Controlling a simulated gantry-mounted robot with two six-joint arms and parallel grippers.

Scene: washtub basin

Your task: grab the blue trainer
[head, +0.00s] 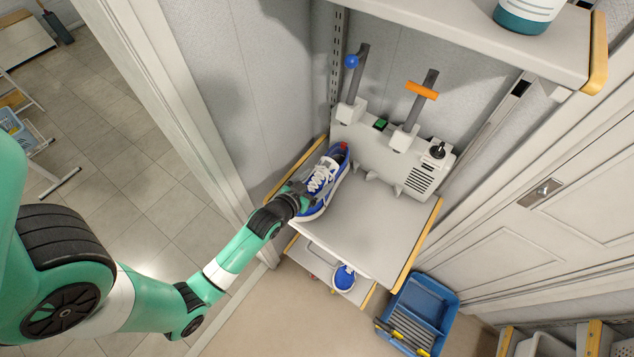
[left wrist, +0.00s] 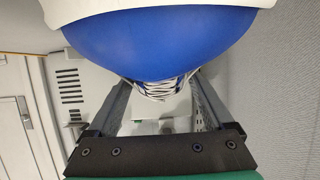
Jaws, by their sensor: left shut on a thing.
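A blue and white trainer (head: 322,180) with white laces is at the left side of the upper shelf (head: 385,235), its toe toward the front left. My left gripper (head: 299,194) reaches in from the left and is shut on this trainer near its toe. In the left wrist view the blue trainer (left wrist: 160,42) fills the top middle, with its laces between the fingers. I cannot tell whether its sole touches the shelf. A second blue and white shoe (head: 344,277) sits on the lower shelf, partly hidden. My right gripper is not in view.
A grey machine (head: 385,150) with two upright posts stands at the shelf's back. A blue tray (head: 430,300) is on the floor at right. A white shelf (head: 490,35) with a bottle (head: 527,15) overhangs above. The upper shelf's middle is clear.

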